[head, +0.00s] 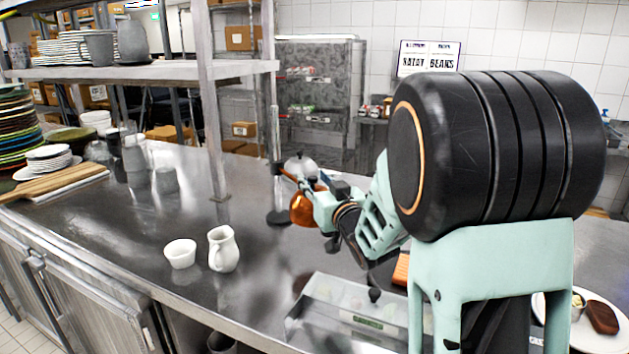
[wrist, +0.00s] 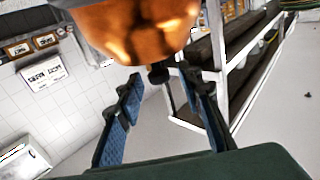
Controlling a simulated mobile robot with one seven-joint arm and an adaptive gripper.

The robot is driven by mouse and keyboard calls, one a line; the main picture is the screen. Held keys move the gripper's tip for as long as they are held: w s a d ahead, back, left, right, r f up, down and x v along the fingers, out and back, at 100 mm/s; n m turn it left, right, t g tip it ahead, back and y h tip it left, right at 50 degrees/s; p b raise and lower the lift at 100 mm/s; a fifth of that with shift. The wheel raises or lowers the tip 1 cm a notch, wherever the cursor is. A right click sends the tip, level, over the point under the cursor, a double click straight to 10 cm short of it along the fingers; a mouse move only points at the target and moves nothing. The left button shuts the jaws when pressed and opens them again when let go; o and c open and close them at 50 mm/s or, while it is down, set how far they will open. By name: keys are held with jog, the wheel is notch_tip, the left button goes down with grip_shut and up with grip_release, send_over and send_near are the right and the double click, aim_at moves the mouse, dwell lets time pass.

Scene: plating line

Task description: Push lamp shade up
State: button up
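The copper-orange lamp shade (head: 303,209) hangs low over the steel counter, beside an upright dark pole with a round base (head: 279,217). My gripper (head: 308,186) is at the shade, partly hidden by my own arm in the head view. In the wrist view the shade (wrist: 140,28) fills the upper middle, cut off by the top edge. My gripper's blue fingers (wrist: 161,78) are spread apart, with a small dark knob seen between their tips under the shade. I see nothing held. Whether a finger touches the shade, I cannot tell.
A white pitcher (head: 223,249) and a small white bowl (head: 180,253) stand on the counter left of the shade. A clear-lidded container (head: 350,312) sits in front. A shelf post (head: 211,110) rises behind left. Stacked plates (head: 12,135) stand far left.

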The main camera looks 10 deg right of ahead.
grip_shut()
notch_tip(320, 180, up, 7)
jog(key=shift+f+p, duration=0.1)
jog(key=shift+p, duration=0.65)
jog(key=shift+c, duration=0.7)
grip_release()
jog(key=shift+o, duration=0.7)
jog(key=shift+f, duration=0.1)
